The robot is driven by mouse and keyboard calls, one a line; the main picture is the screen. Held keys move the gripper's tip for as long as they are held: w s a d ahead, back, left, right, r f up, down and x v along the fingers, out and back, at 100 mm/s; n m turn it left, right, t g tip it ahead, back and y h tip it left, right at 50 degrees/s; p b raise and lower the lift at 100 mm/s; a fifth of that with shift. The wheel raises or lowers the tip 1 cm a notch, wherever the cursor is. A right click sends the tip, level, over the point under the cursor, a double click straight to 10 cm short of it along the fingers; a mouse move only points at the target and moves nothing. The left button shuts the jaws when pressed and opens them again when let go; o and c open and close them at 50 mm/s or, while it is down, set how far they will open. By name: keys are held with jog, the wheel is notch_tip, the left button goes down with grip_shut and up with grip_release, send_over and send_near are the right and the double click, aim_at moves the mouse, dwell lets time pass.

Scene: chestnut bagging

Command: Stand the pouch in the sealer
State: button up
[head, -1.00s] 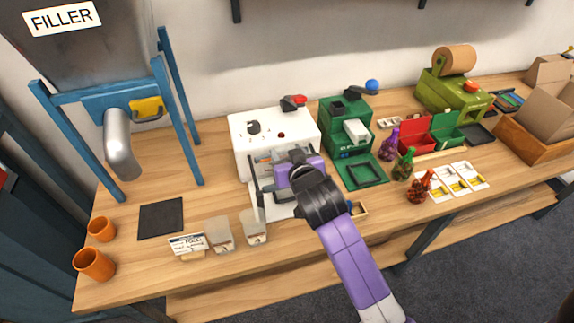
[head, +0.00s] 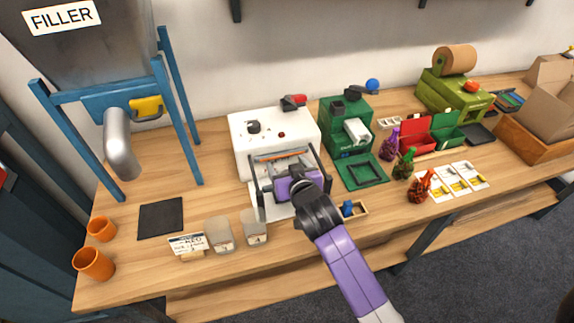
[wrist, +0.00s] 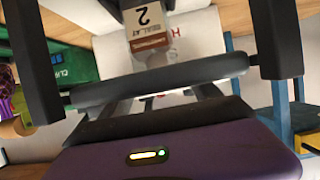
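The sealer (head: 285,132) is the white box with a red-topped lever, an orange strip and a dark bar frame at its front. A small clear pouch (wrist: 150,42) with brown contents and a label marked 2 shows in the wrist view, beyond the dark bar and against the white sealer. It looks upright; its base is hidden. In the head view I cannot make it out clearly. My purple gripper (head: 295,187) is low in front of the sealer, by the frame. Its fingers (wrist: 160,100) look apart with nothing between them, their tips partly covered by the bar.
Two clear pouches (head: 222,234) (head: 254,227) and a card (head: 187,244) stand front left. A dark mat (head: 160,218) lies empty at left.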

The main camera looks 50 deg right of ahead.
jog(key=shift+r, duration=0.2)
jog(key=b+v, duration=0.1)
jog(key=v, duration=1.1)
jog(key=s+a+f+n+t+y, duration=0.2)
jog(key=s+a+f+n+y, duration=0.2)
jog(key=s+a, duration=0.65)
jog(key=s+a+r+n+y, duration=0.1)
jog(key=s+a+r, duration=0.1)
jog(key=s, duration=0.4)
jog(key=s+a+r+n+t+y, duration=0.1)
jog(key=s+a+r+y, duration=0.1)
jog(key=s, duration=0.3)
jog(key=shift+s+a+r+n+t+y, duration=0.35)
jog(key=shift+a+r, duration=0.3)
jog(key=shift+a, duration=0.25)
